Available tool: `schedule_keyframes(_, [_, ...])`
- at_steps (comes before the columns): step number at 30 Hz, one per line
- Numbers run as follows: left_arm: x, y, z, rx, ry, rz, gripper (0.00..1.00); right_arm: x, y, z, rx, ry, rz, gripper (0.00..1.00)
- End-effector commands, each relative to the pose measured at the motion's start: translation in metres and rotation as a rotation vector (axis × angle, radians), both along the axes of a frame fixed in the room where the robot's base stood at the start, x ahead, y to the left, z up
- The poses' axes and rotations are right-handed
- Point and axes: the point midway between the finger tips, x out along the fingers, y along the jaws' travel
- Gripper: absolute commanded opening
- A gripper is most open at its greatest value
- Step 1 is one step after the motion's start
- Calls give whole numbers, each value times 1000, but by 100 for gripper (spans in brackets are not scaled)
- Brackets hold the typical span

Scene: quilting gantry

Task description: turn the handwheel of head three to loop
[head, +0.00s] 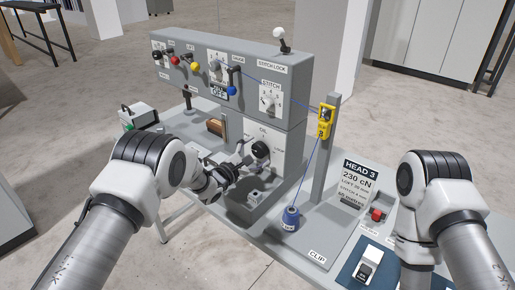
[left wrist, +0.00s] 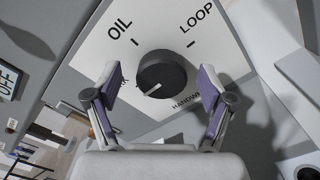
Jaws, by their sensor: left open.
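The handwheel is a round black knob (head: 260,149) on the pale front panel under the grey housing. In the left wrist view the handwheel (left wrist: 162,74) sits between my fingers, with a white pointer line directed to the lower left. OIL (left wrist: 119,30) is printed above left of it and LOOP (left wrist: 195,22) above right. A label at its left is partly hidden by a finger. My left gripper (head: 243,160) is open, its fingers on either side of the knob with gaps showing. My right arm shows at the right, but its gripper is out of view.
Above the handwheel are several coloured knobs and a stitch dial (head: 267,101). A grey post with a yellow tensioner (head: 326,121) stands to the right, with blue thread down to a blue spool (head: 291,217). A HEAD 3 sign (head: 354,184) and red button (head: 376,215) are further right.

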Motion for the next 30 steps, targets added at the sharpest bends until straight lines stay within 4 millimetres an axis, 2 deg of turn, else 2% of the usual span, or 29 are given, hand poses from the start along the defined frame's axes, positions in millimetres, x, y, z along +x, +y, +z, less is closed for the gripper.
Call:
schedule_keyframes(8, [5, -3, -1, 0, 2, 1, 81, 0, 0, 1, 0, -1, -1, 0])
schedule_keyframes(9, [5, -3, -1, 0, 2, 1, 78, 0, 0, 1, 0, -1, 0, 0])
schedule_keyframes(14, [5, -3, -1, 0, 1, 2, 21, 0, 0, 1, 0, 0, 0, 0])
schedule_keyframes(30, [5, -4, 0, 30, -27, 2, 21, 0, 0, -4, 0, -1, -1, 0])
